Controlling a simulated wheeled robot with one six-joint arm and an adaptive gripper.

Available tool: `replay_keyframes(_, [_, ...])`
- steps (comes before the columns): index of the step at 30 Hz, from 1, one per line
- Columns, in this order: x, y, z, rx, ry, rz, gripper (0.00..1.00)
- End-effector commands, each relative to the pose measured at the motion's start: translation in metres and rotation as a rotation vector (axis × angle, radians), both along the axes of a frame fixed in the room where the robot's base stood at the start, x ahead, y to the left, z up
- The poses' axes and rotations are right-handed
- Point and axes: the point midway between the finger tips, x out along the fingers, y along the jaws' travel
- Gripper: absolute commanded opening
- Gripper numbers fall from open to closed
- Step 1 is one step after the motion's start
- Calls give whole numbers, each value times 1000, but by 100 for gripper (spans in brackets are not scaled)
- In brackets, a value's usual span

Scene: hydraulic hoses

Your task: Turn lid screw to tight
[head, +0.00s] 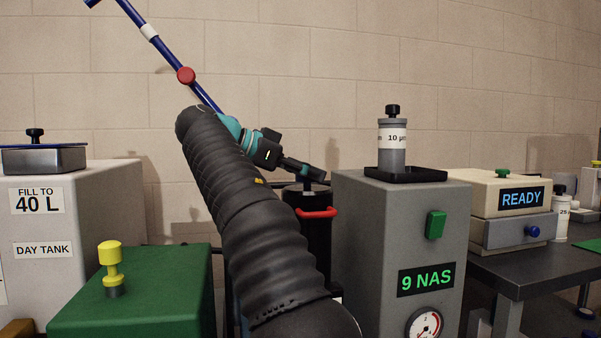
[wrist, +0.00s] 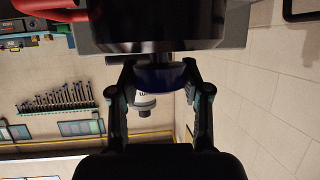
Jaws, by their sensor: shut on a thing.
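A black cylindrical canister (head: 308,240) with a red handle (head: 318,212) stands behind my arm in the head view. My gripper (head: 308,172) is at its top; the arm and gripper hide the screw there. In the wrist view the canister's dark body (wrist: 150,30) fills the top middle, with a round blue knob (wrist: 158,77), apparently the lid screw, at its end. My gripper (wrist: 160,82) has one finger on each side of this knob and is shut on it. No mark showing how tight it is can be seen.
A grey cabinet (head: 355,250) reading 9 NAS stands close right of the canister, bearing a black tray (head: 425,175) with a filter element (head: 392,150). A green box (head: 150,290) with a yellow knob (head: 110,262) is at left. A blue pole (head: 165,55) rises behind my arm.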

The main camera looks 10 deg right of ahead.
Motion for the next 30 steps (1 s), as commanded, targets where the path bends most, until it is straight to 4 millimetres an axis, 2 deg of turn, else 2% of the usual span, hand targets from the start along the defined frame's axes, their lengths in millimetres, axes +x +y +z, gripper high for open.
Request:
replay_keyframes(19, [0, 0, 0, 0, 0, -32, 13])
replay_keyframes(20, [0, 0, 0, 0, 0, -32, 50])
replay_keyframes(21, [0, 0, 0, 0, 0, -32, 60])
replay_keyframes(23, [0, 0, 0, 0, 0, -32, 74])
replay_keyframes(30, [0, -1, 0, 0, 1, -34, 74])
